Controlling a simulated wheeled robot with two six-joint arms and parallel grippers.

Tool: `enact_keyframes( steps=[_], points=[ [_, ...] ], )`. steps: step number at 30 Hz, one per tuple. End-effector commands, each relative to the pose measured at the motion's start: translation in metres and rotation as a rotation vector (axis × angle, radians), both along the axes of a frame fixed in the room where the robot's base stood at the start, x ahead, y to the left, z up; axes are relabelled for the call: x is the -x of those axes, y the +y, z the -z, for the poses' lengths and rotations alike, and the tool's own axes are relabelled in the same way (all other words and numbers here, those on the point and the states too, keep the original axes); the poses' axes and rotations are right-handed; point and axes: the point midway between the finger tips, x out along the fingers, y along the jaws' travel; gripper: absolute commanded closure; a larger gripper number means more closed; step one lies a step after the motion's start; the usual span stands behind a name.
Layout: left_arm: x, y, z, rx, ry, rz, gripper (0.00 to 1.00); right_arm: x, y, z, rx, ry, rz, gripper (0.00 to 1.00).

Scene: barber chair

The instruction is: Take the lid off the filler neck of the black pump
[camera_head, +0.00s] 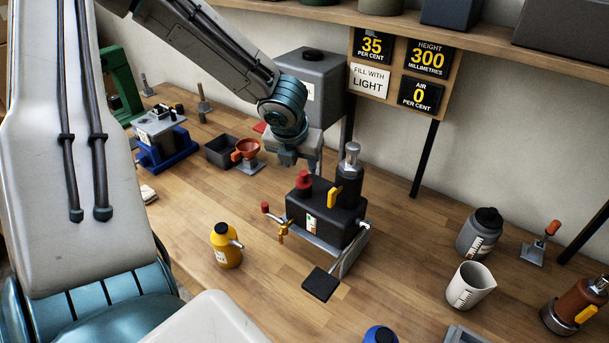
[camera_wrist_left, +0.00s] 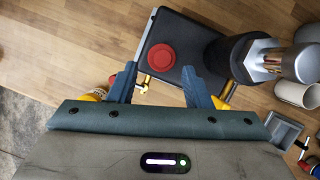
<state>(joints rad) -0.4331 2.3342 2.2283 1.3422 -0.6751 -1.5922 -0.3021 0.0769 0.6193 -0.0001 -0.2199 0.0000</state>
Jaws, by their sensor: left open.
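The black pump (camera_head: 325,222) stands on the wooden bench near the middle of the head view, and its black body (camera_wrist_left: 178,82) shows in the left wrist view. The red round lid (camera_head: 303,181) sits on top of the pump body at its left. In the left wrist view the red lid (camera_wrist_left: 161,57) is seen from above, just beyond the fingertips. My left gripper (camera_head: 296,160) is open and empty above the lid, apart from it. Its two fingers (camera_wrist_left: 158,76) point toward the lid's two sides. The filler neck is hidden under the lid. My right gripper is not in view.
A metal-topped cylinder (camera_head: 349,180) rises beside the lid, with a yellow lever (camera_head: 334,197). A black pedal (camera_head: 320,284) reaches forward. A yellow bottle (camera_head: 226,245) stands left; a grey bottle (camera_head: 479,234) and white jug (camera_head: 470,286) stand right. A signboard (camera_head: 400,70) hangs behind.

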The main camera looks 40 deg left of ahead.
Motion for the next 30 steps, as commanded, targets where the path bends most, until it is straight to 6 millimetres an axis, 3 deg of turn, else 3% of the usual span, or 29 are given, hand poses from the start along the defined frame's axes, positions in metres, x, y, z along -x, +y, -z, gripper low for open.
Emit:
enact_keyframes(
  steps=[12,23,30],
  points=[
    [-0.015,0.003,0.042,-0.002,0.003,0.001,0.55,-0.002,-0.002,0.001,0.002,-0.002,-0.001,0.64],
    [-0.018,0.003,0.048,0.001,0.001,0.001,0.55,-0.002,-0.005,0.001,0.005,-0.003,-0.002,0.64],
    [-0.018,0.003,0.048,0.000,0.001,0.001,1.00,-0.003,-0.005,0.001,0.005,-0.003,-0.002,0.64]
  ],
)
